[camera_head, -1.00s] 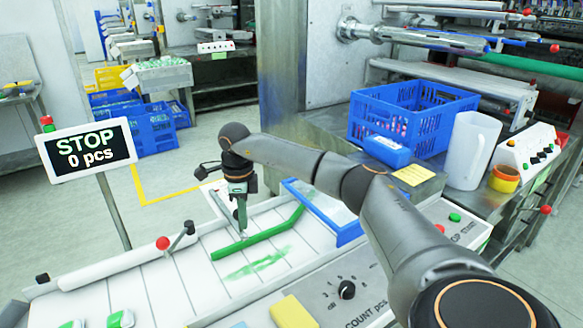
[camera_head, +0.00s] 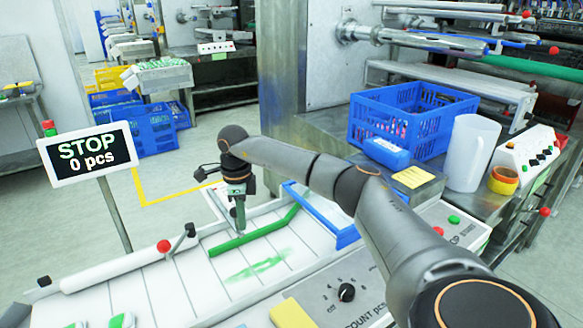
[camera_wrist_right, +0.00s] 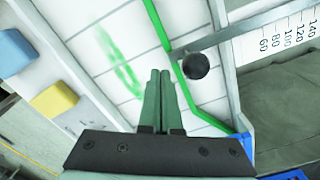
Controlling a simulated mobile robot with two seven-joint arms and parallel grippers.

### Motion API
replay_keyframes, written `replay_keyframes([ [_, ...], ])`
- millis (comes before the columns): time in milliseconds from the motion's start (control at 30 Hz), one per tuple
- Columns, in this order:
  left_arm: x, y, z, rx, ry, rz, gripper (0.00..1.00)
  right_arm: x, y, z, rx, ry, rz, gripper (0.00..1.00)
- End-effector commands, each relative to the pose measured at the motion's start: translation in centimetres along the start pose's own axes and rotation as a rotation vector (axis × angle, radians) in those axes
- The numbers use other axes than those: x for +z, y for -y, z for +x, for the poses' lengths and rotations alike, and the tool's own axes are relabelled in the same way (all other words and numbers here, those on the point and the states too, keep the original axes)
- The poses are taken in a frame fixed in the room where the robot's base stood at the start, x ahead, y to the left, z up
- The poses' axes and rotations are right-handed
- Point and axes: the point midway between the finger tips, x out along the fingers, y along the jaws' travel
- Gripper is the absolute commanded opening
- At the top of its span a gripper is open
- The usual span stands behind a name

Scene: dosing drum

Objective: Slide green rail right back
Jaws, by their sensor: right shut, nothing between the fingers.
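The green rail (camera_head: 254,237) is a thin bent bar on the white panelled table (camera_head: 190,280). One part runs across the panels and the other angles up toward the blue frame. My right gripper (camera_head: 240,228) points down at the rail's far side, its fingers shut and empty. In the right wrist view the shut fingers (camera_wrist_right: 160,85) are beside the green rail (camera_wrist_right: 177,75), close to its bend; I cannot tell whether they touch it. A black knob (camera_wrist_right: 195,67) on a metal rod lies across the rail there. My left gripper is not in view.
A green smear (camera_head: 258,265) marks the panels in front of the rail. A yellow block (camera_head: 292,314) and a control panel (camera_head: 340,285) are at the front.

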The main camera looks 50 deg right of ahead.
Motion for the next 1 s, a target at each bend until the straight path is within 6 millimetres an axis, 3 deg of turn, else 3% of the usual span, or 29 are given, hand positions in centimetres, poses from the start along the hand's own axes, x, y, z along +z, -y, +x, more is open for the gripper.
replay_keyframes([
  [267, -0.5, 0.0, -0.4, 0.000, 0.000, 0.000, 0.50, -0.1, -0.3, -0.5, 0.000, 0.001, 0.000, 0.00],
  [1000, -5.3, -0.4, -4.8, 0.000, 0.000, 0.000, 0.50, -0.2, -0.3, -7.8, 0.000, 0.000, 0.001, 0.00],
])
